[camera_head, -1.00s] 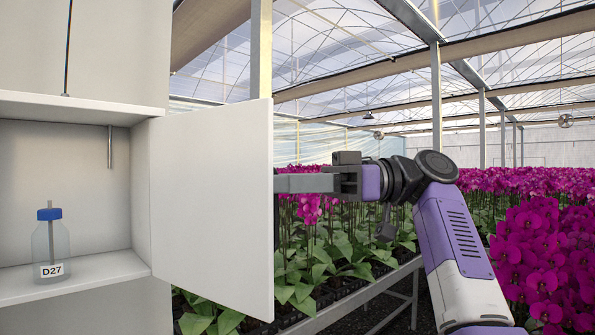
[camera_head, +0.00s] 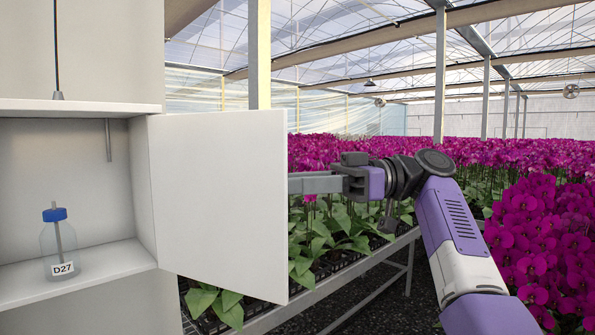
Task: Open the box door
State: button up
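The white box (camera_head: 75,108) is at the left in the head view, with its front open. Its white door (camera_head: 220,205) stands swung out to the right, hinged at the right side of the opening. My gripper (camera_head: 318,184) is at the door's free edge, on the right. Its grey fingers reach left to that edge, and their tips are hidden behind the door. I cannot see any handle or whether the fingers close on one. Inside the box, a clear bottle (camera_head: 60,243) with a blue cap and a D27 label stands upright.
A bench (camera_head: 338,290) of orchid plants runs behind the door and my gripper. More magenta orchids (camera_head: 530,235) fill the right side. A metal post (camera_head: 259,60) rises behind the door. A dark gravel aisle (camera_head: 375,310) lies between bench and plants.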

jog(key=shift+w+d+p, duration=0.3)
jog(key=shift+w+p, duration=0.2)
jog(key=shift+p, duration=0.4)
jog(key=shift+c, duration=0.4)
